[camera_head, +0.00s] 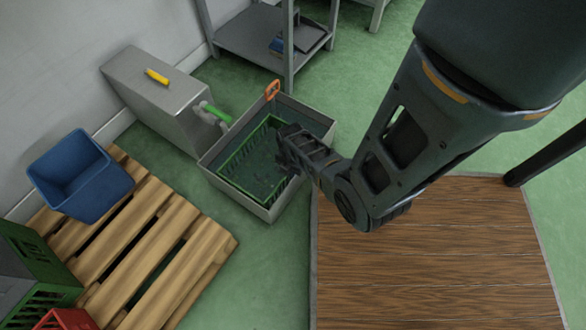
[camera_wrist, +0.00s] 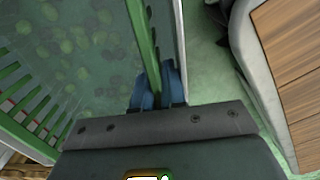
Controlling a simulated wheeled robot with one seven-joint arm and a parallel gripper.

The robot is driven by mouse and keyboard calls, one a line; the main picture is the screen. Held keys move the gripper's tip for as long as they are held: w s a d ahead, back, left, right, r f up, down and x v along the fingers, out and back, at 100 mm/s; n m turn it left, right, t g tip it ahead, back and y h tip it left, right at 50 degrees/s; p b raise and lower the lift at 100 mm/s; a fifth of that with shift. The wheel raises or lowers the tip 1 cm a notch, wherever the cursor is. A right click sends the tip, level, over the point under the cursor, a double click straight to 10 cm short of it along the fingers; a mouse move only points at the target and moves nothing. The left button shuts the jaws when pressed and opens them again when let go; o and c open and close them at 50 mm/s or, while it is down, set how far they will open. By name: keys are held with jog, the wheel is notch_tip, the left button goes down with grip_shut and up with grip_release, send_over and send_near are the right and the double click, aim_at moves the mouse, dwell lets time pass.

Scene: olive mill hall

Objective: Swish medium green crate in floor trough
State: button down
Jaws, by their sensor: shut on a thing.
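The green crate (camera_head: 232,161) sits inside the grey floor trough (camera_head: 210,175) in the head view. The crate looks sunk in murky water, and dark green round spots show inside it in the wrist view. My gripper (camera_head: 288,150) reaches into the trough from the right. In the wrist view its blue fingers (camera_wrist: 157,88) are shut on the crate's green side wall (camera_wrist: 141,40). The crate's lower part is hard to make out through the water.
A grey metal box (camera_head: 160,100) with a yellow object on top and a green-handled tap (camera_head: 215,112) stands behind the trough. A blue bin (camera_head: 80,180) rests on a wooden pallet (camera_head: 150,250) at left. A wooden tabletop (camera_head: 430,250) lies at right.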

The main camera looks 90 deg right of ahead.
jog(key=shift+s+d+f, duration=0.2)
jog(key=shift+s+d, duration=0.7)
jog(key=shift+s, duration=0.2)
jog(key=shift+w+a+p, duration=0.15)
jog(key=shift+w+a, duration=0.3)
jog(key=shift+a, duration=0.2)
jog(key=shift+w+a+p, duration=0.15)
jog(key=shift+w+a, duration=0.25)
jog(key=shift+a, duration=0.2)
jog(key=shift+s+d, duration=0.4)
jog(key=shift+d, duration=0.15)
jog(key=shift+s+d, duration=0.1)
jog(key=shift+r, duration=0.15)
notch_tip(320, 180, up, 16)
jog(key=p, duration=1.4)
jog(key=shift+w+d, duration=0.25)
jog(key=shift+w, duration=0.15)
